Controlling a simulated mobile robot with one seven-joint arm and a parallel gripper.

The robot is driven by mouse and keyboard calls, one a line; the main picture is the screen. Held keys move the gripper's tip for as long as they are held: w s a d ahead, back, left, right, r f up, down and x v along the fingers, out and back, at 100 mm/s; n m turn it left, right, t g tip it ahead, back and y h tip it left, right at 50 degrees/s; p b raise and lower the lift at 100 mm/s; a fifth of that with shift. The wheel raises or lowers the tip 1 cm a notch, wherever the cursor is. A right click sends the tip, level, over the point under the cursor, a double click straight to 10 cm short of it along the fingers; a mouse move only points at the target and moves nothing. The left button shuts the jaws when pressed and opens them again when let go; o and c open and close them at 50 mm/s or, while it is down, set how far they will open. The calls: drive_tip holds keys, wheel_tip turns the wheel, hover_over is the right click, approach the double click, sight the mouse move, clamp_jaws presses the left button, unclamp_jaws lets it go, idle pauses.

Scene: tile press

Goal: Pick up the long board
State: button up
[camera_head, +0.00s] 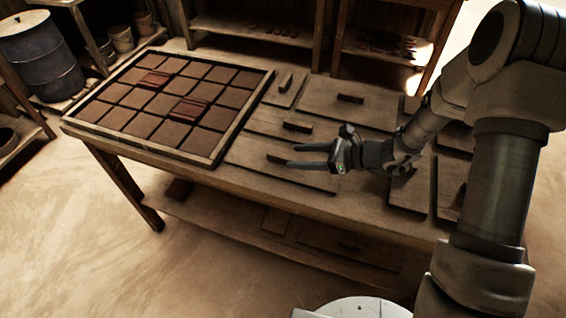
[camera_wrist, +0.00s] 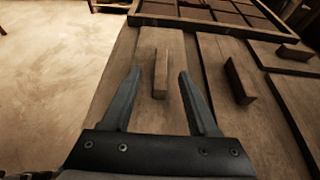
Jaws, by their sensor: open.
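A long, flat wooden board (camera_head: 303,177) with a raised bar handle (camera_head: 277,159) lies at the table's front, right of the tile tray. In the wrist view, the board (camera_wrist: 183,50) stretches away from me, with its handle (camera_wrist: 160,75) standing up along its length. My gripper (camera_head: 291,156) is open and empty, pointing left over this board. In the wrist view, the handle shows between my two fingertips, with a gap on either side. Whether the fingers are down at handle height is hard to tell.
A framed tray (camera_head: 238,127) of brown tiles covers the table's left part. Other boards with handles, such as a board behind (camera_head: 262,122) and another farther back (camera_head: 372,106), lie close by. My arm covers part of the table's right side. Shelves stand behind.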

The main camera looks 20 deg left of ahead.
sight(284, 156)
drive_tip(key=shift+x, duration=1.5)
drive_tip(key=shift+w, duration=0.1)
clamp_jaws()
